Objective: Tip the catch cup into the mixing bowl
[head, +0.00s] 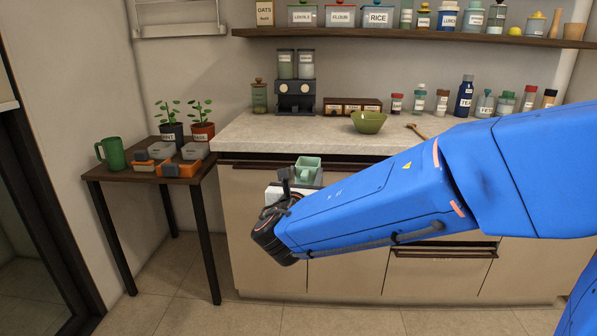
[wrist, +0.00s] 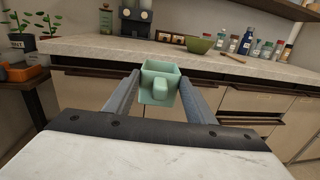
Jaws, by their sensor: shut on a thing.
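The cup (wrist: 160,84) is upright in front of the counter's cabinet fronts, apart from the counter. The cup's contents cannot be made out. The mixing bowl (head: 368,122) is olive green and stands on the counter, to the right of and beyond the cup. It also shows in the wrist view (wrist: 199,45).
The counter (head: 245,133) holds a dark dispenser (head: 295,97) at left, a wooden box (head: 352,105), a wooden spoon (head: 416,131) right of the bowl, and several jars behind. A side table (head: 128,172) at left holds a green mug (head: 111,153), plants and containers. A shelf (head: 420,37) runs above.

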